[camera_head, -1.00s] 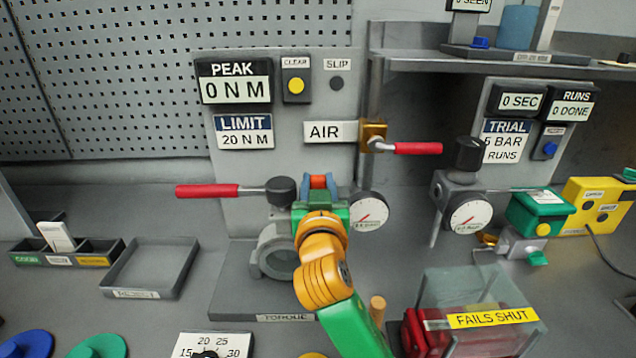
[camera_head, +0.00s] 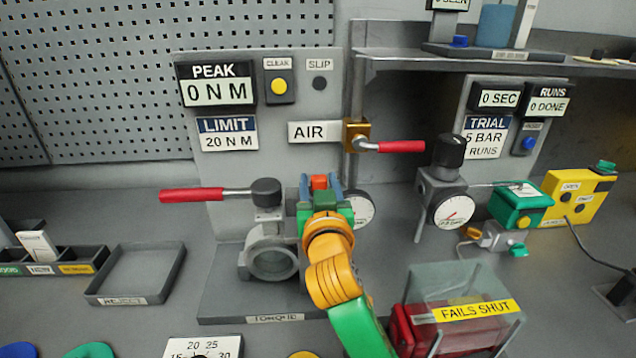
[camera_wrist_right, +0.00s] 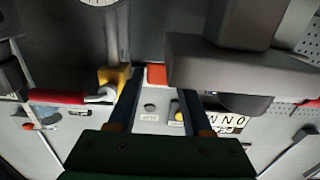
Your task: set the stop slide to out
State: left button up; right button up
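An orange-red block (camera_head: 320,182), which looks like the stop slide, sits between the blue fingers of my right gripper (camera_head: 320,190), right of the black knob on the torque stand. In the right wrist view the block (camera_wrist_right: 156,75) shows between the far ends of the fingers (camera_wrist_right: 158,95). The left finger lies close against it; a grey part covers the right fingertip, so contact there is hidden. The gripper appears shut on the block. The slide's track and marks cannot be made out. My left gripper is not in view.
The black knob with a red-handled lever (camera_head: 192,195) is close to the left. A pressure gauge (camera_head: 360,209) is just behind on the right, below the AIR valve's red lever (camera_head: 402,146). A clear-covered red unit (camera_head: 465,310) stands at the front right. An empty tray (camera_head: 135,275) is left.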

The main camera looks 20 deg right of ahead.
jog(key=shift+s, duration=0.1)
jog(key=b+v, duration=0.1)
jog(key=v, duration=0.6)
jog(key=shift+r+b, duration=0.1)
jog(key=shift+b, duration=0.25)
